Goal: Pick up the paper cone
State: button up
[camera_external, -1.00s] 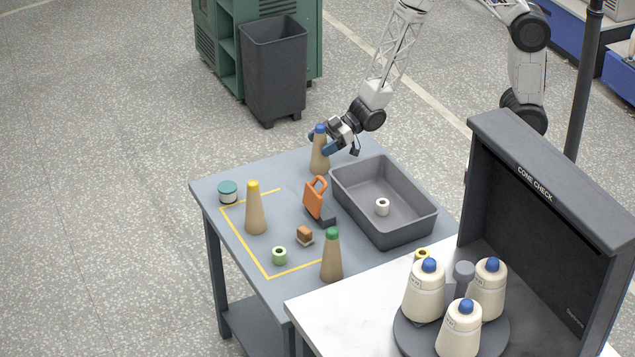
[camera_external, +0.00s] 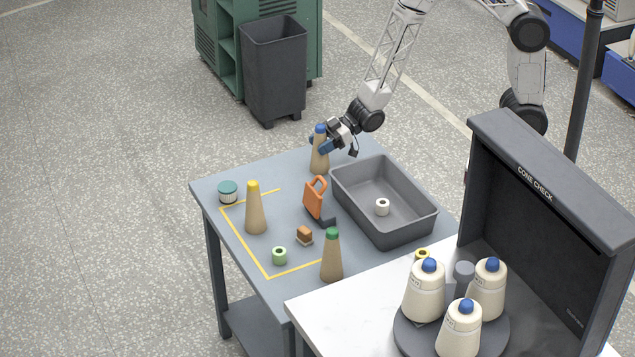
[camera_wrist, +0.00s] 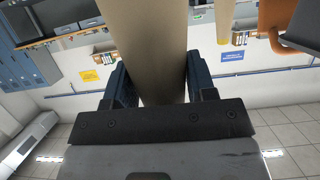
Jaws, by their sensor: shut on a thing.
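A brown paper cone with a blue tip (camera_external: 319,161) stands upright at the back of the grey-blue table (camera_external: 275,168). My gripper (camera_external: 319,142) reaches it from the right and is shut on its upper part. In the wrist view the cone (camera_wrist: 150,45) runs between my two dark blue fingers, one on each side. Two other paper cones stand upright on the table: a yellow-tipped one (camera_external: 255,212) at the left and a green-tipped one (camera_external: 331,260) at the front. I cannot tell whether the held cone's base touches the table.
A grey tray (camera_external: 410,236) with a white bobbin (camera_external: 382,207) stands right of the cone. A teal-lidded jar (camera_external: 228,192), green bobbin (camera_external: 279,256) and brown block (camera_external: 304,235) are also there. White yarn cones (camera_external: 424,293) stand at right.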

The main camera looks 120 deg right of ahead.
aim_at(323, 135)
jog(key=shift+c, duration=0.5)
jog(key=shift+r, duration=0.1)
jog(key=shift+r, duration=0.65)
jog(key=shift+s+a+r, duration=0.1)
jog(key=shift+s+r, duration=0.1)
jog(key=shift+r, duration=0.35)
jog(key=shift+s+a+r, duration=0.1)
jog(key=shift+s+r, duration=0.1)
jog(key=shift+r, duration=0.35)
jog(key=s+a, duration=0.2)
jog(key=s, duration=0.5)
jog(key=s+a+r, duration=0.1)
jog(key=s+a, duration=0.2)
jog(key=s, duration=0.4)
jog(key=shift+a+r, duration=0.15)
jog(key=shift+a, duration=0.15)
